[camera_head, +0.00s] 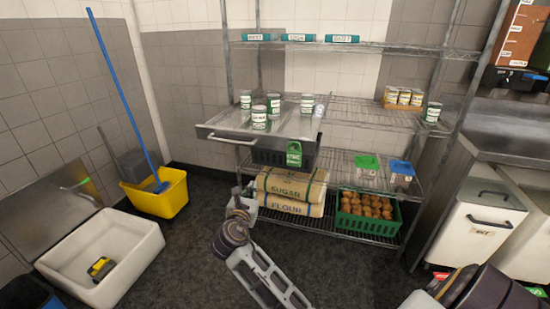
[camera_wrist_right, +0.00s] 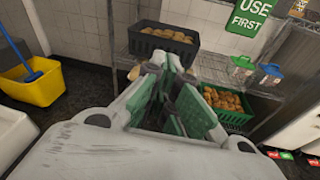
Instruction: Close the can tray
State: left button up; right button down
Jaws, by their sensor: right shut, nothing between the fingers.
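The can tray (camera_head: 222,135) is a flat metal tray on the rack's middle level in the head view. It sticks out past the rack's front left, with a bar handle (camera_head: 231,139) on its front edge. Several white-labelled cans (camera_head: 259,117) stand upright on it. My right gripper (camera_head: 240,199) is shut and empty, below the tray's front and apart from it, near the sacks. In the right wrist view its fingers (camera_wrist_right: 172,65) are close together, and the tray cannot be made out there. My left gripper is not in view.
Under the tray are a dark crate (camera_wrist_right: 165,40) and a green tag (camera_head: 293,153). Below stand sugar and flour sacks (camera_head: 290,190) and a green crate (camera_head: 365,228). A yellow mop bucket (camera_head: 160,195) and white sink (camera_head: 105,255) are left. Floor before the rack is clear.

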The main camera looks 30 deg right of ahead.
aim_at(279, 148)
pick_arm(q)
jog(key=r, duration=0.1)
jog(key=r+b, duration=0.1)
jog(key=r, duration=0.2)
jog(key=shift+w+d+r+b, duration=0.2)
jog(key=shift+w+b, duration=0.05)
jog(key=shift+b, duration=0.15)
pick_arm(e)
jog(key=s+d+r+h, duration=0.2)
jog(key=s+r+h, duration=0.1)
jog(key=r, duration=0.6)
jog(key=shift+s+d+g, duration=0.2)
jog(key=shift+s+g, duration=0.2)
jog(key=shift+s, duration=0.3)
jog(key=shift+w+d, duration=0.1)
jog(key=shift+w, duration=0.05)
